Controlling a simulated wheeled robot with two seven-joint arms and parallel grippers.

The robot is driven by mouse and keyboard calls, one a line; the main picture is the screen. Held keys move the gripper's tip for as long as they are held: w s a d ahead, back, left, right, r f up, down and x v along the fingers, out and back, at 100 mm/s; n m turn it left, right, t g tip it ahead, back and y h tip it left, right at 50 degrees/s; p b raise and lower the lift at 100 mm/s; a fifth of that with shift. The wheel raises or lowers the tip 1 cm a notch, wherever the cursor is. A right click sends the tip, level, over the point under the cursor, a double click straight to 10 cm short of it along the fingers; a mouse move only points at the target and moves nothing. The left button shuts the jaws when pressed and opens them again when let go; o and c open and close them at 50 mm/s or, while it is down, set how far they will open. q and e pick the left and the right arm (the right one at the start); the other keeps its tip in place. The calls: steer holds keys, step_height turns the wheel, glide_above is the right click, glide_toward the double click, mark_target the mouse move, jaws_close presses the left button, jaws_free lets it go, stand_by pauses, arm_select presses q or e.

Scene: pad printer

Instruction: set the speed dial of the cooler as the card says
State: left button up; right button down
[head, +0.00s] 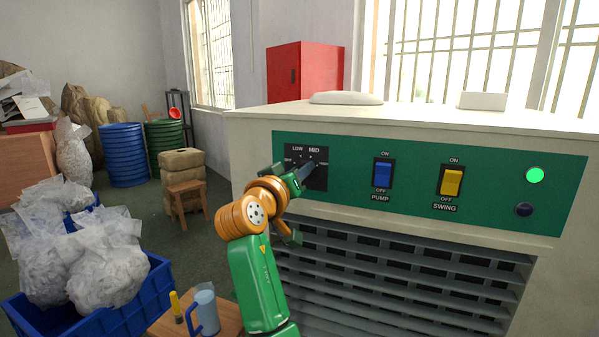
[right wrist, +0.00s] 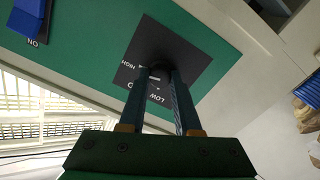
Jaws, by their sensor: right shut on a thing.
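The cooler (head: 410,122) is a big cream box with a green control panel (head: 345,150). The speed dial's black plate (head: 321,181) is at the panel's left; LOW and MID are legible above my gripper. My right gripper (head: 310,167) is at this plate, its fingers shut on the dial's knob. In the right wrist view the dark knob (right wrist: 160,69) is between the fingertips, with HIGH and LOW lettering beside it. The fingers hide most of the knob, so I cannot tell where it points. No readable card shows. My left gripper is not in view.
Right of the dial are the blue PUMP switch (head: 382,174), the yellow SWING switch (head: 452,182) and a lit green lamp (head: 535,175). Louvres (head: 400,275) lie below. A small table (head: 222,318) with a blue jug (head: 205,311) and a blue crate (head: 125,318) stand lower left.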

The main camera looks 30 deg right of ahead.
steer(key=c, duration=0.6)
jaws_free()
steer(key=b+v, duration=0.3)
steer(key=v, duration=0.4)
